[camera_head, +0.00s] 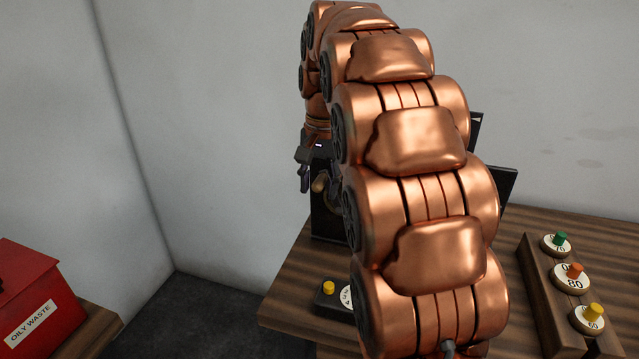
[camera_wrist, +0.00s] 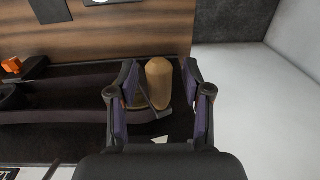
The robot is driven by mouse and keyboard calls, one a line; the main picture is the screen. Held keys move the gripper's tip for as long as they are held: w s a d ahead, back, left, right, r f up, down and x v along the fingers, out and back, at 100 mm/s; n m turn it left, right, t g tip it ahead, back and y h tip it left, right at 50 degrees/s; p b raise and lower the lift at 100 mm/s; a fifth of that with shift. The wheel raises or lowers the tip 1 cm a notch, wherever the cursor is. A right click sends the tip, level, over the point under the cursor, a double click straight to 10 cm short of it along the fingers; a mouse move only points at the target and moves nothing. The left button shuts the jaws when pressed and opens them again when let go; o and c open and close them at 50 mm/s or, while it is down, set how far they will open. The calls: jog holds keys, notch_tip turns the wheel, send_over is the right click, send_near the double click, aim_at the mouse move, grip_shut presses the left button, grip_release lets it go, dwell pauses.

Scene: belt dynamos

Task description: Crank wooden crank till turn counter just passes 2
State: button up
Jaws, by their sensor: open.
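The wooden crank (camera_wrist: 159,84) is a light tan, rounded handle in the wrist view, lying between the two fingers of my gripper (camera_wrist: 158,104). The fingers stand apart on either side of it, with a gap to the right finger. In the head view, part of the crank handle (camera_head: 320,183) shows just below my gripper (camera_head: 305,172), in front of a dark upright panel (camera_head: 325,215). My copper arm hides most of the dynamo. The turn counter cannot be made out in either view.
A wooden bench (camera_head: 295,299) bears the device. A small dial box with a yellow knob (camera_head: 328,287) sits at its front. A rack with green, orange and yellow knobs (camera_head: 541,290) is at right. A red oily-waste bin (camera_head: 35,295) stands at left.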

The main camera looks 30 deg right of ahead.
jog(key=shift+s+d+r, duration=0.1)
jog(key=shift+d+r, duration=0.05)
jog(key=shift+r, duration=3.55)
